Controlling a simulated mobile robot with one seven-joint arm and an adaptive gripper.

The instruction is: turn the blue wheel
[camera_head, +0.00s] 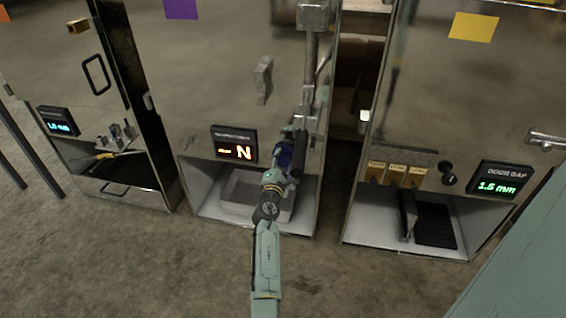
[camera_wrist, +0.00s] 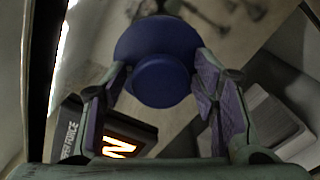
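The blue wheel (camera_wrist: 158,40) has a round rim and a smaller blue hub facing the camera in the wrist view. My gripper (camera_wrist: 161,65) has one finger on each side of it, and the fingertips meet the lower left and right edges of the rim in the picture. Gaps show between the hub and the fingers. Whether the pads press on the rim cannot be told. In the head view the wheel is a dark blue patch (camera_head: 286,156) on the middle cabinet, mostly hidden by my gripper (camera_head: 284,150).
A lit display reading N (camera_head: 235,146) sits left of the wheel on the middle metal cabinet (camera_head: 235,60). Below is an open bay with a pale box (camera_head: 240,195). A vertical bar with brackets (camera_head: 311,60) runs above. Other cabinets stand left and right.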

